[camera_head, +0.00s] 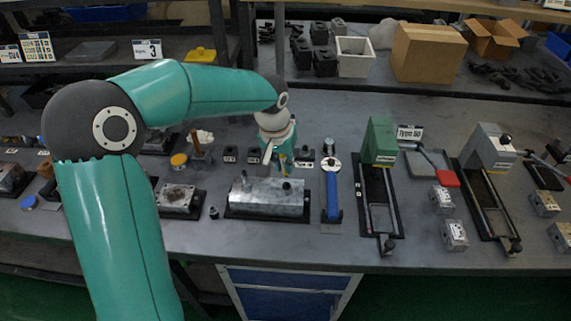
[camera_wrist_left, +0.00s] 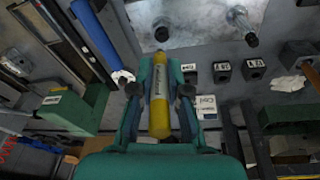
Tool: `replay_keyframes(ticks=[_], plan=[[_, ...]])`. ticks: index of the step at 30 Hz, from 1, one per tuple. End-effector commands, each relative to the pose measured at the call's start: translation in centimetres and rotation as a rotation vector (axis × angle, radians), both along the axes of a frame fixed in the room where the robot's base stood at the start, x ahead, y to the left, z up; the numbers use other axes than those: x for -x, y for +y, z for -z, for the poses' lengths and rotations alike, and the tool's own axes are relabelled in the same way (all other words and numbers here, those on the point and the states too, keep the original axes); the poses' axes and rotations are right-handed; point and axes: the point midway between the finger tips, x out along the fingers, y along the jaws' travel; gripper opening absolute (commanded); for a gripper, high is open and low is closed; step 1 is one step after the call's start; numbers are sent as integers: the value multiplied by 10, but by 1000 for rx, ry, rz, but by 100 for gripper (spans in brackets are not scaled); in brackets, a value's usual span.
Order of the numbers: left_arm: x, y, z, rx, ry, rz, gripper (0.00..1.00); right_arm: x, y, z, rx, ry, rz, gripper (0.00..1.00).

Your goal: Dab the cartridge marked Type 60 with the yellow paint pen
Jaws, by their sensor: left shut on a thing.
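My left gripper (camera_head: 277,160) is at the bench behind the long metal valve block (camera_head: 262,198). In the left wrist view the left gripper (camera_wrist_left: 160,70) is shut on the yellow paint pen (camera_wrist_left: 159,112). The pen lies lengthwise between the teal fingers, its tip toward the metal block. Several small dark labelled blocks stand in a row beside the gripper, one of them (camera_wrist_left: 222,70) near the white card. Their marks are too small to read, so I cannot tell which thing is the cartridge marked Type 60. My right gripper is not in view.
Bare bench (camera_head: 330,250) shows along the front edge.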

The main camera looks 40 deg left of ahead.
Motion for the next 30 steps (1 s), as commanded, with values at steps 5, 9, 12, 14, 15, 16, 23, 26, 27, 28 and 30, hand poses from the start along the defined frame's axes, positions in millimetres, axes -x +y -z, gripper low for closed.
replay_keyframes(ticks=[5,9,12,14,15,16,23,26,27,28,30], plan=[[0,0,-18,0,-1,0,0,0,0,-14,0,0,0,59],[0,0,-30,-1,-2,0,0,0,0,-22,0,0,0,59],[0,0,-38,0,-1,0,0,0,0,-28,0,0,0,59],[0,0,-42,0,-1,0,0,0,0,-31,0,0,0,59],[0,0,-44,0,-1,0,0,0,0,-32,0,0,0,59],[0,0,-45,0,0,0,0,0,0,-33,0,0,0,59],[0,0,-45,0,0,0,0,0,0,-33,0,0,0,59],[0,0,-45,0,0,0,0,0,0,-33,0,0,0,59],[0,0,-45,0,-1,0,0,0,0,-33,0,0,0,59],[0,0,-45,0,-1,0,0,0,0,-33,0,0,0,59],[0,0,-45,0,-1,0,0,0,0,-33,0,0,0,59]])
